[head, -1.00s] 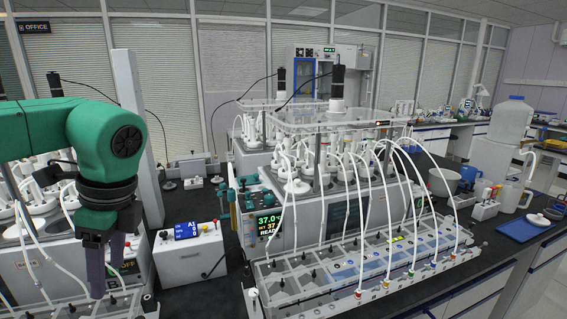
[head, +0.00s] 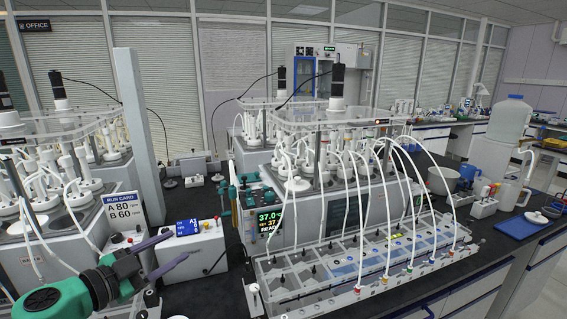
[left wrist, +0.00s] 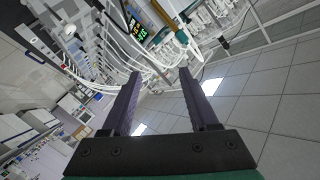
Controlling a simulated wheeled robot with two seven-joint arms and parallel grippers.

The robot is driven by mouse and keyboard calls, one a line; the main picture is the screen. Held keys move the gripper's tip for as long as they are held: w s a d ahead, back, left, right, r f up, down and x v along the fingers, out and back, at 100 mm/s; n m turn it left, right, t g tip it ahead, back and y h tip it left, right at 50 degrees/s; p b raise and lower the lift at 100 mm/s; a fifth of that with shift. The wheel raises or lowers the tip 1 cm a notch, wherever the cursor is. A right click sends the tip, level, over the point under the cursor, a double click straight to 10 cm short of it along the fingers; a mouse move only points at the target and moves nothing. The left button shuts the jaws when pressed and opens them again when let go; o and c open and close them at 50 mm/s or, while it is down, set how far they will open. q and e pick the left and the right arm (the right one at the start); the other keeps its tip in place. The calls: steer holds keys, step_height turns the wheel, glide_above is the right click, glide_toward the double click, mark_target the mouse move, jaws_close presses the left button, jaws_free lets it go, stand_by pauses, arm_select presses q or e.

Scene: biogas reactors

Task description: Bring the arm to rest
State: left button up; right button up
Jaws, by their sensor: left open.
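My left arm comes in at the lower left of the head view. My left gripper (head: 178,253) is open and empty, its two dark purple fingers pointing to the right, in front of the small white box with a blue display (head: 203,247). In the left wrist view both fingers (left wrist: 158,75) are spread apart with nothing between them. That view is turned, with floor tiles and reactor gear beyond the fingers. My right gripper is in neither view.
The reactor with the green display (head: 268,222) stands in the middle, with a clear tray (head: 370,262) and white hoses before it. Another reactor (head: 60,225) with a run card (head: 122,209) stands at the left. A blue mat (head: 522,229) and large jug (head: 508,122) are at the right.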

arm_select(q)
steer(key=s+a+f+n+g+y, duration=0.1)
steer(key=s+a+f+n+y, duration=0.1)
steer(key=f, duration=0.3)
steer(key=s+a+f+n+y, duration=0.2)
steer(key=a+f+n+y, duration=0.1)
steer(key=f+n+y, duration=0.2)
steer(key=s+a+f+n+g+y, duration=0.1)
steer(key=s+a+f+n+y, duration=0.2)
steer(key=f, duration=0.3)
steer(key=shift+a+n+g, duration=0.2)
steer(key=shift+n+g, duration=0.1)
steer(key=s+d+f+g+h, duration=0.3)
steer(key=s+d+f+g, duration=0.6)
steer(key=s+f, duration=0.5)
steer(key=s+f+b, duration=0.2)
steer(key=f+b, duration=0.2)
steer(key=f, duration=1.1)
steer(key=s+f+b, duration=0.2)
steer(key=f+b, duration=0.2)
steer(key=f, duration=1)
steer(key=s+a+f+g+b, duration=0.1)
steer(key=s+f+b, duration=0.4)
steer(key=s+f, duration=1.1)
step_height(320, 180, down, 3)
steer(key=shift+s+a+r+g+y, duration=0.15)
steer(key=shift+a+g+y, duration=0.15)
steer(key=shift+a+g, duration=0.15)
